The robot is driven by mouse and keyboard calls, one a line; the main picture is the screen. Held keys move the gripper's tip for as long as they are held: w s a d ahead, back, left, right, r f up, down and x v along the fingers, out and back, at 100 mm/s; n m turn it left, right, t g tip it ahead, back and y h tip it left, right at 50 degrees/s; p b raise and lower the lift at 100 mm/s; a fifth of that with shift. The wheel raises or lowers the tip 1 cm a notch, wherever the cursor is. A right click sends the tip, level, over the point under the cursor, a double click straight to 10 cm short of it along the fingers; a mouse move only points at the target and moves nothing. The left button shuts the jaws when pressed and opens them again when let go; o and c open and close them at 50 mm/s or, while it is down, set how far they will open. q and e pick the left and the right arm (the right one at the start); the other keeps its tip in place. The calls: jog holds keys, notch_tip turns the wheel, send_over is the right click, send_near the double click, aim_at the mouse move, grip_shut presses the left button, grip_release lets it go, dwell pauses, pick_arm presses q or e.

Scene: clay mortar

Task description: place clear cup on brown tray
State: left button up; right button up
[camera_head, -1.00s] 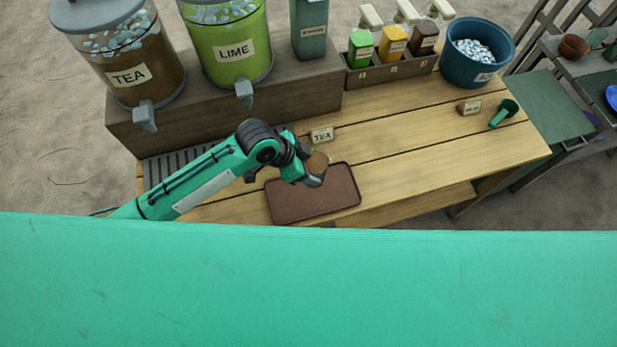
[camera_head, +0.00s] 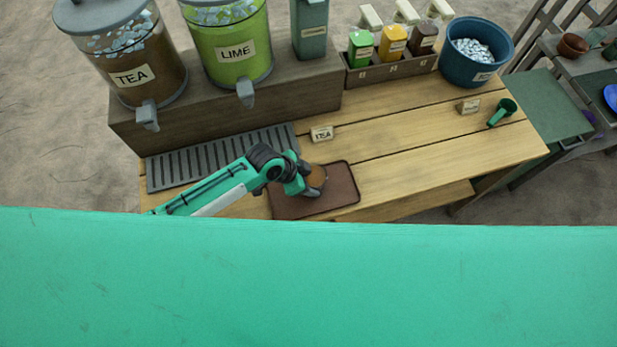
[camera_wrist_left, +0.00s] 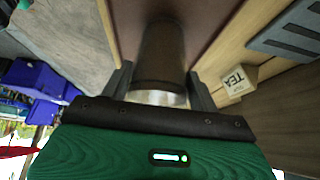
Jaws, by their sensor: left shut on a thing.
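The brown tray (camera_head: 340,188) lies near the front edge of the wooden counter; it also shows in the left wrist view (camera_wrist_left: 205,25). The clear cup (camera_head: 317,177) holds brown liquid. My left gripper (camera_head: 309,184) is shut on the cup, over the tray. In the left wrist view the cup (camera_wrist_left: 160,60) stands between the two fingers (camera_wrist_left: 160,88). I cannot tell whether the cup's base touches the tray. My right gripper is not in view.
A small TEA sign (camera_head: 322,134) stands behind the tray. A grey drip grate (camera_head: 215,160) lies at the left, below the TEA dispenser (camera_head: 135,75) and LIME dispenser (camera_head: 235,50). A blue ice bucket (camera_head: 470,65) and green scoop (camera_head: 502,112) are at the right. The counter right of the tray is clear.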

pick_arm(q)
jog(key=o, duration=1.3)
jog(key=shift+f, duration=0.1)
jog(key=shift+o, duration=0.2)
jog(key=shift+r, duration=0.2)
jog(key=b+v, duration=0.2)
jog(key=v, duration=1)
